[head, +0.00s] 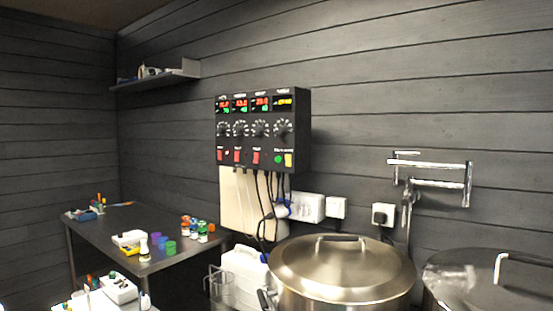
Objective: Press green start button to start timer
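A black control panel (262,130) hangs on the dark plank wall near the middle of the head view. It has a row of lit digital displays, a row of round dials, and red switches below them. The green start button (278,159) sits at the panel's lower right, beside a yellow button (288,160). The rightmost display (283,102) is lit yellow; its digits are too small to read surely. My gripper does not show in this view.
A large lidded steel pot (340,270) stands below the panel to the right, with another pot (480,285) at far right. A dark table (95,225) with small bottles is at left. Cables (268,200) hang under the panel. A shelf (155,82) is upper left.

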